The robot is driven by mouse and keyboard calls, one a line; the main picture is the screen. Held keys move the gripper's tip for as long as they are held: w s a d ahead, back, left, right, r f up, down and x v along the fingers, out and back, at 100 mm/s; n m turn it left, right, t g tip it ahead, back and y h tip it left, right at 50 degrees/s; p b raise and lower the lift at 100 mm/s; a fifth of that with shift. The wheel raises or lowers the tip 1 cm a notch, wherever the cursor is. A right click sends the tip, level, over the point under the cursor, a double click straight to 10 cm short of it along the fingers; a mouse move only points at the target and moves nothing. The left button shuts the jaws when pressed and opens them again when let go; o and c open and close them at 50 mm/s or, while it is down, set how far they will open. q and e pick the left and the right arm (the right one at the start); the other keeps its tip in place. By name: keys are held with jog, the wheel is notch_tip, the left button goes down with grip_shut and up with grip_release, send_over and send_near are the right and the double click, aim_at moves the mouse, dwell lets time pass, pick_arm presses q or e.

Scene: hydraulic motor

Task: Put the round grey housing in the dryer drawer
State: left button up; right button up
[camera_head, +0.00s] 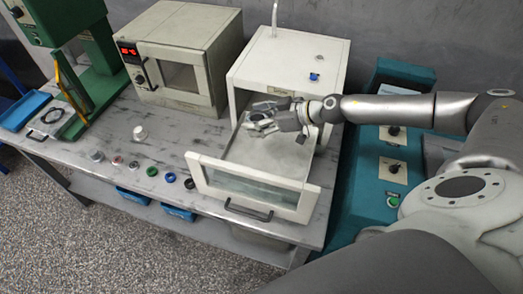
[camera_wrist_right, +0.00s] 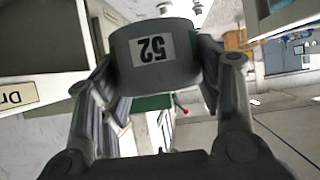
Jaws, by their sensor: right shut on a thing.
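The round grey housing (camera_wrist_right: 155,75) carries a white label reading 52, upside down in the right wrist view. My right gripper (camera_head: 268,118) is shut on it, with a finger on each side of it in the right wrist view. In the head view the housing (camera_head: 259,117) is small and partly covered by the fingers. The dryer (camera_head: 300,62) is a white box with its drawer (camera_head: 255,187) pulled out toward the front. The gripper and housing are over the rear part of the open drawer; their exact height above its floor is hard to tell. My left gripper is not in view.
A beige oven (camera_head: 181,60) with a red display stands left of the dryer. Several small rings and caps, including a green ring (camera_head: 170,177), lie along the table's front, left of the drawer. A teal control cabinet (camera_head: 375,180) stands to the right.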

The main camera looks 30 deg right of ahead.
jog(key=shift+w+f+b, duration=0.1)
jog(key=shift+f+b, duration=0.3)
jog(key=shift+f, duration=0.2)
notch_tip(320, 180, down, 6)
jog(key=b, duration=0.9)
send_over(258, 161)
notch_tip(258, 161, down, 5)
jog(key=shift+r, duration=0.1)
jog(key=shift+w+f, duration=0.15)
jog(key=shift+f, duration=0.4)
notch_tip(258, 161, down, 3)
jog(key=shift+f+b, duration=0.1)
jog(key=shift+b, duration=0.45)
jog(key=shift+f, duration=0.2)
jog(key=o, duration=1.3)
